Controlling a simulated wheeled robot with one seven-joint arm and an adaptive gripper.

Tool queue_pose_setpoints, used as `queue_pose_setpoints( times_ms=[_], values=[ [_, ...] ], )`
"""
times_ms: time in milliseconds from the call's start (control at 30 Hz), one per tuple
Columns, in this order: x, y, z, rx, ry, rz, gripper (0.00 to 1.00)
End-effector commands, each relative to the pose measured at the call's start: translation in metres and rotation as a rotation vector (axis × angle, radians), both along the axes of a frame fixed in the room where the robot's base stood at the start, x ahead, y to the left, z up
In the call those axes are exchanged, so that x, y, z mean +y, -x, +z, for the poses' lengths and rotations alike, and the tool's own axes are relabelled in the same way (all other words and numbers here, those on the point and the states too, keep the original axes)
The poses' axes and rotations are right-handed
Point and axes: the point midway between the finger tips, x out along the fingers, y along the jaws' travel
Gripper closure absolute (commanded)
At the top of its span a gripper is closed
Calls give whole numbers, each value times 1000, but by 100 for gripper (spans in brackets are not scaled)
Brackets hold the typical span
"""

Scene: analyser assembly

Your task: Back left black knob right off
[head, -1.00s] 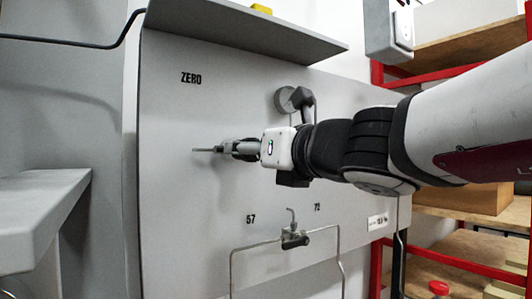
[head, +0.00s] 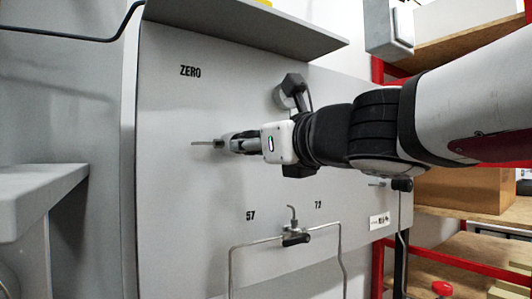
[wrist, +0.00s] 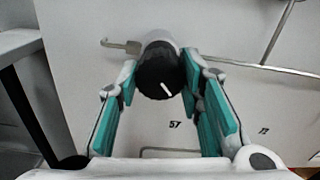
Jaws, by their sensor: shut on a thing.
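The black knob (wrist: 155,78) sticks out of the grey panel on a pale round base. Its white pointer line slants toward the lower right in the wrist view. My gripper (wrist: 158,80) has its teal finger pads on both sides of the knob and is shut on it. In the head view my gripper (head: 228,144) reaches the panel below the word ZERO, and the knob is hidden behind the fingers there.
The grey panel (head: 180,200) carries the labels ZERO, 57 and 72. A thin bent pipe with a small valve (head: 292,238) runs below my gripper. A metal ledge (head: 250,32) juts out above. Red-framed shelves (head: 470,250) stand at the right.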

Motion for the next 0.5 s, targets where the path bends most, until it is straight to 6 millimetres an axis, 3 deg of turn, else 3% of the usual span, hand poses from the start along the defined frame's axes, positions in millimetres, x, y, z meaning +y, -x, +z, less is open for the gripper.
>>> queue_pose_setpoints(
  times_ms=[500],
  values=[
    [-1, -2, -3, -274, 405, 0, 94]
  ],
)
